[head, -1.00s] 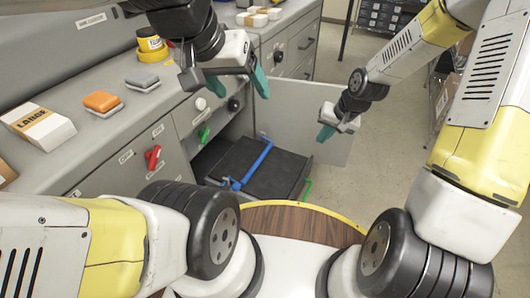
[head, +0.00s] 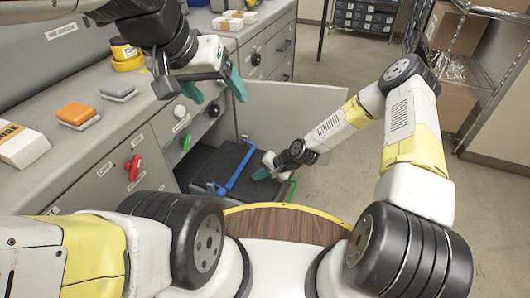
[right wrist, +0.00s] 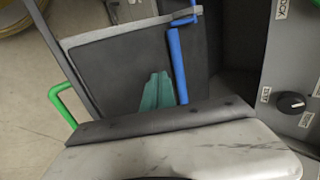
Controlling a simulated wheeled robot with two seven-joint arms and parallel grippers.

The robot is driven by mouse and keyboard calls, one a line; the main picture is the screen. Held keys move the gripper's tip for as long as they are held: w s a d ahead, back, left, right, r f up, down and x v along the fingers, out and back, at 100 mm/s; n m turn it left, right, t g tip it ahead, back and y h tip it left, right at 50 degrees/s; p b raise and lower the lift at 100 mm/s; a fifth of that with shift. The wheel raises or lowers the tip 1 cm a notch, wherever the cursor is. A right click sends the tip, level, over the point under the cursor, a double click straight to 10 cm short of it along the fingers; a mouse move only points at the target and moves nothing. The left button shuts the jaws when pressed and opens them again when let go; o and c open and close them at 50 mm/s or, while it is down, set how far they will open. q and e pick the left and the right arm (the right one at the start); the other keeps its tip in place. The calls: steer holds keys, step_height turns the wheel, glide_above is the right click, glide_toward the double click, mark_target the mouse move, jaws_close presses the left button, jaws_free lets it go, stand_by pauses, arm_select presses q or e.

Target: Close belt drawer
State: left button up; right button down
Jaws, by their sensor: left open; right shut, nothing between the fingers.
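The dark belt drawer (head: 206,163) stands pulled out low in the grey cabinet, left of centre in the head view. A blue bar (head: 238,166) runs along it, and a green handle (head: 291,190) shows at its right. My right gripper (head: 262,174) is shut and empty, just right of the blue bar. In the right wrist view its teal fingertips (right wrist: 157,90) lie over the dark drawer surface, beside the blue bar (right wrist: 178,65); contact cannot be told. My left gripper (head: 214,90) is open and empty above the cabinet front, higher than the drawer.
An upright grey panel (head: 285,108) stands behind the drawer. The cabinet front bears a red handle (head: 133,167), a small green handle (head: 185,141) and knobs. An orange-topped block (head: 76,115) and a yellow tin (head: 124,52) sit on the worktop. Floor at the right is clear up to shelving.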

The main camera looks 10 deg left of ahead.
mark_target(243, 184)
steer(key=x, duration=0.5)
steer(key=shift+a+f, duration=0.2)
steer(key=shift+a, duration=0.1)
steer(key=shift+w+a+f, duration=0.1)
steer(key=shift+w+a, duration=0.1)
steer(key=shift+a, duration=0.35)
steer(key=shift+w+a, duration=0.15)
steer(key=shift+a, duration=0.4)
steer(key=shift+w+a+f, duration=0.15)
steer(key=shift+a, duration=0.4)
